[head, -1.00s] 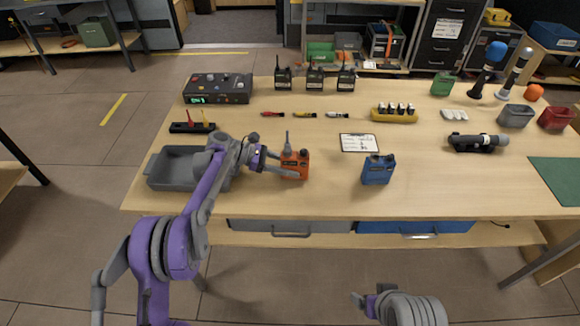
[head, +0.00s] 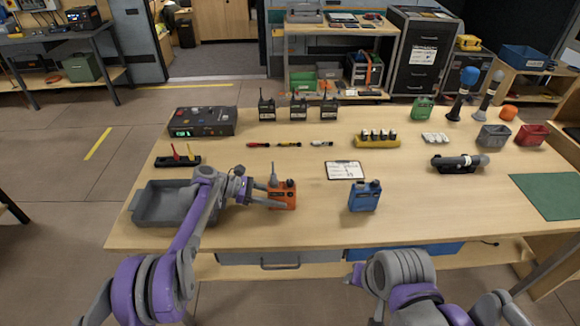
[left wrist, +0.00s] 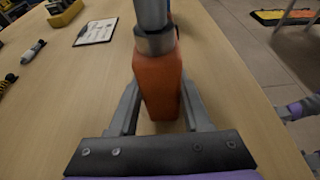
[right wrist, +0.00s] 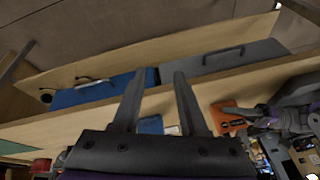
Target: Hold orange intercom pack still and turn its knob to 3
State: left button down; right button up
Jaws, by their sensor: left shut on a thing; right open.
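My left gripper (head: 268,197) is shut on the pack from the left side. The knob's setting is too small to read. In the right wrist view the orange pack (right wrist: 227,116) shows to the right of the fingers.
A blue intercom pack (head: 364,197) stands to the right of the orange one. A clipboard (head: 345,170) lies behind, between them. A grey tray (head: 150,207) is at the left. Two drawers, grey (head: 265,259) and blue (head: 400,257), are under the table's front edge.

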jog(key=w+a+r+m, duration=0.3)
jog(key=w+r+m, duration=0.25)
jog(key=w, duration=0.45)
notch_tip(320, 180, up, 4)
jog(key=m+g+y, duration=0.2)
jog(key=m+g, duration=0.1)
jog(key=m, duration=1)
send_over(291, 181)
jog(key=shift+s+d, duration=0.2)
jog(key=shift+d, duration=0.1)
jog(key=shift+w+a+f+m, duration=0.1)
jog(key=shift+f+m, duration=0.1)
jog(key=shift+m, duration=0.05)
jog(key=shift+s+d+x, duration=0.1)
jog(key=shift+d+x, duration=0.1)
jog(key=shift+x, duration=0.7)
jog(key=shift+s+d+x, duration=0.1)
jog(key=shift+d+x, duration=0.1)
jog(key=shift+x, duration=0.7)
jog(key=shift+s+d+x, duration=0.15)
jog(key=shift+x, duration=0.75)
jog(key=shift+f+n, duration=0.35)
jog(key=shift+n, duration=0.05)
jog(key=n+g, duration=0.1)
jog(key=n, duration=0.2)
jog(key=shift+w, duration=0.15)
jog(key=n+g, duration=0.1)
jog(key=n, duration=0.4)
jog(key=shift+w, duration=0.15)
